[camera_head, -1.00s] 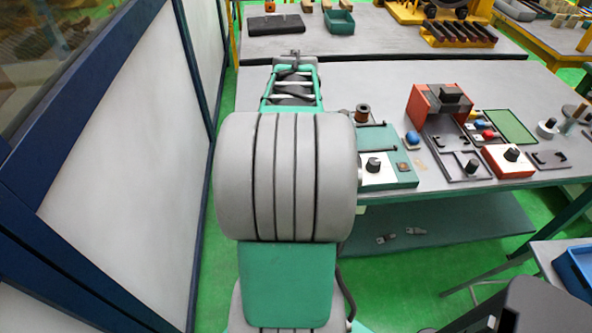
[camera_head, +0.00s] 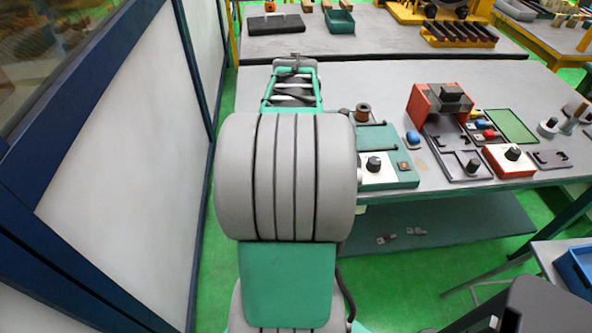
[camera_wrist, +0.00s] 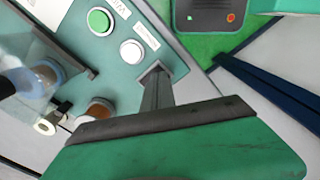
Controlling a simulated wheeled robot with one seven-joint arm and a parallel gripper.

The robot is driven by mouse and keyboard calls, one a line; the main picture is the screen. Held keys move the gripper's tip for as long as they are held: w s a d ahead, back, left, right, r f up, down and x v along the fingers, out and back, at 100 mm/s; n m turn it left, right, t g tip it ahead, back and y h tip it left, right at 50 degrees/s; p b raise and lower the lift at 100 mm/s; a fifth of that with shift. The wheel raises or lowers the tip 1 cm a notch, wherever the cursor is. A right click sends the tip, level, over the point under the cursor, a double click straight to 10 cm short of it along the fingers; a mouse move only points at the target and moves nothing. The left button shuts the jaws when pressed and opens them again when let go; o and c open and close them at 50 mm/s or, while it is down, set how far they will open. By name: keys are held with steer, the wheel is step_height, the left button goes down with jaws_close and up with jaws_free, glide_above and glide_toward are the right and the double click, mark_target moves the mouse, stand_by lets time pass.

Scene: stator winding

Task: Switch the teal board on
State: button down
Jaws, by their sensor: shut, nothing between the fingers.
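The teal board (camera_head: 403,177) lies on the table just right of my arm in the head view; its left part is hidden behind the arm. It carries a black knob on a white plate and a copper-coloured spool. In the wrist view a teal panel (camera_wrist: 163,53) bears a green round button (camera_wrist: 100,21) and a white round button (camera_wrist: 131,51), each beside a small label. My gripper (camera_wrist: 155,74) is shut and empty, its tip over the panel's edge, just below the white button. I cannot tell whether it touches. The fingers are hidden in the head view.
An orange-sided fixture (camera_head: 420,105), an orange box with a knob (camera_head: 508,160) and a blue piece (camera_head: 413,138) stand to the right. A white-panelled wall with blue posts (camera_head: 120,130) is close on the left. A clear, glass-like part (camera_wrist: 25,82) shows left in the wrist view.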

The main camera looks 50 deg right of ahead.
steer(key=shift+f+b, duration=0.3)
steer(key=shift+f, duration=0.25)
steer(key=shift+r, duration=0.1)
step_height(320, 180, up, 7)
steer(key=p, duration=0.5)
steer(key=shift+p, duration=0.3)
